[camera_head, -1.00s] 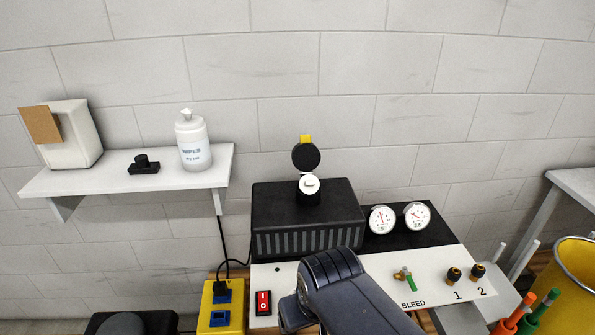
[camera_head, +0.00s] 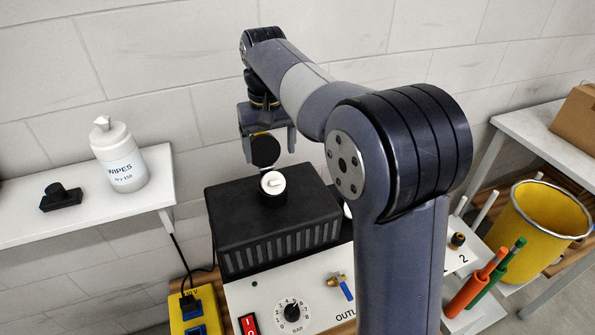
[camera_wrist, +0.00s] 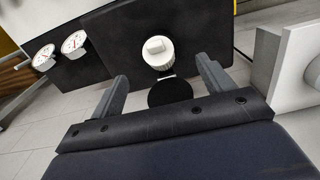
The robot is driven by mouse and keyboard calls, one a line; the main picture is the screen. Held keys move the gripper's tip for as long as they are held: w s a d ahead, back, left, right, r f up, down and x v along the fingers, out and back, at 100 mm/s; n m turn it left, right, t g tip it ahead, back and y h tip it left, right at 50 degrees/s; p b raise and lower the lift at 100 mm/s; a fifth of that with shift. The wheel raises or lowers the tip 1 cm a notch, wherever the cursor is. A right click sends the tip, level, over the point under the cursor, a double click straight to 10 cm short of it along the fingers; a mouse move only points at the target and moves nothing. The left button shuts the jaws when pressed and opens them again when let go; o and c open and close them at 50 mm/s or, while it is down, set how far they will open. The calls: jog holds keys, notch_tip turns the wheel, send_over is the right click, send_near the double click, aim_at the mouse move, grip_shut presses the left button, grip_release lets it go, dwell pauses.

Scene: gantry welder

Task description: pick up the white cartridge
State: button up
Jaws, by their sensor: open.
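The white cartridge (camera_head: 272,182) sits upright in a round black holder on top of the black box (camera_head: 290,205). Its white ribbed cap (camera_wrist: 157,50) shows in the wrist view, ahead of the fingers and between their lines. A round black lid (camera_head: 264,150) stands open behind the cartridge; it also shows in the wrist view (camera_wrist: 170,92). My gripper (camera_head: 267,140) is open and empty, above and behind the cartridge, with its fingers on either side of the lid in the picture. In the wrist view my gripper (camera_wrist: 163,80) has its fingers wide apart, not touching the cartridge.
A shelf (camera_head: 150,205) at left holds a wipes bottle (camera_head: 120,160) and a small black object (camera_head: 61,197). The front panel (camera_head: 265,300) carries a knob and valve. Pressure gauges (camera_wrist: 73,42) stand beside the box. A yellow bin (camera_head: 540,225) is at right.

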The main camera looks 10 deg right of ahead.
aim_at(275, 180)
jog(key=f, duration=0.5)
jog(key=shift+w+f, duration=0.25)
jog(key=f, duration=0.2)
jog(key=f+p, duration=0.1)
jog(key=f, duration=0.1)
jog(key=shift+s+d, duration=0.15)
jog(key=shift+d, duration=0.15)
jog(key=shift+f, duration=0.65)
jog(key=shift+c, duration=0.6)
